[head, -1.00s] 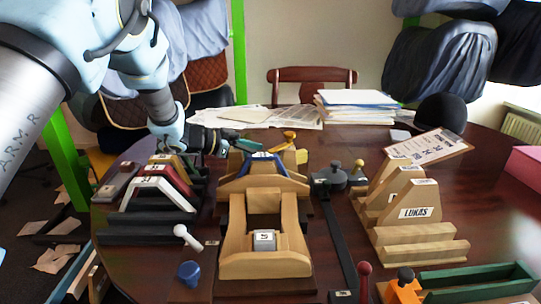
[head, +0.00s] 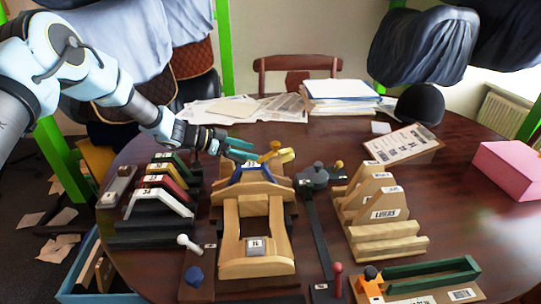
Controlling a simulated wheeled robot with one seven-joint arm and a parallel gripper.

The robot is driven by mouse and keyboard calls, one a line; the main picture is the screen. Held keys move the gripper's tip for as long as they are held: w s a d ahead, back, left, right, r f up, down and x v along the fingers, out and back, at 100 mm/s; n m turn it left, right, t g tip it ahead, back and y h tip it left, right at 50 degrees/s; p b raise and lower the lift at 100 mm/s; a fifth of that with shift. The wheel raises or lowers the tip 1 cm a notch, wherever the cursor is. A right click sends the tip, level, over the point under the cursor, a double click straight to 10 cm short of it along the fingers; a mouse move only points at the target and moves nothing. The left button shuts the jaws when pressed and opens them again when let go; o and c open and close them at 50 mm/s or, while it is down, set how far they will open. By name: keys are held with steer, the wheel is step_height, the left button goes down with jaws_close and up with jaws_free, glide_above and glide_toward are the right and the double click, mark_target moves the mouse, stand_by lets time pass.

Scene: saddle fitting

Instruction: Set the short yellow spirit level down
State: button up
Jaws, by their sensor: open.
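A yellow piece (head: 287,156), perhaps the short yellow spirit level, shows at the back of the wooden saddle form (head: 257,225), near a darker yellow knob (head: 275,147). It is too small for me to see vials or markings. My gripper (head: 245,149) is open, its two teal fingers apart, just left of the yellow piece and behind the form's upper end. I see nothing held between the fingers. A blue angled piece (head: 254,170) lies across the form's upper end. Whether the yellow piece rests on the form or behind it, I cannot tell.
A rack with coloured angled pieces (head: 163,195) stands left. A wooden stand labelled LUKAS (head: 385,213) stands right. A green-sided wooden tray (head: 430,270) is front right. Papers (head: 340,97) and a pink box (head: 508,170) lie farther off. The table (head: 470,215) is bare at right.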

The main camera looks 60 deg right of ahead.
steer(key=p+x, duration=0.2)
steer(key=x, duration=0.4)
steer(key=shift+s+d+f, duration=0.15)
steer(key=shift+s, duration=0.1)
steer(key=shift+c, duration=0.4)
jaws_close()
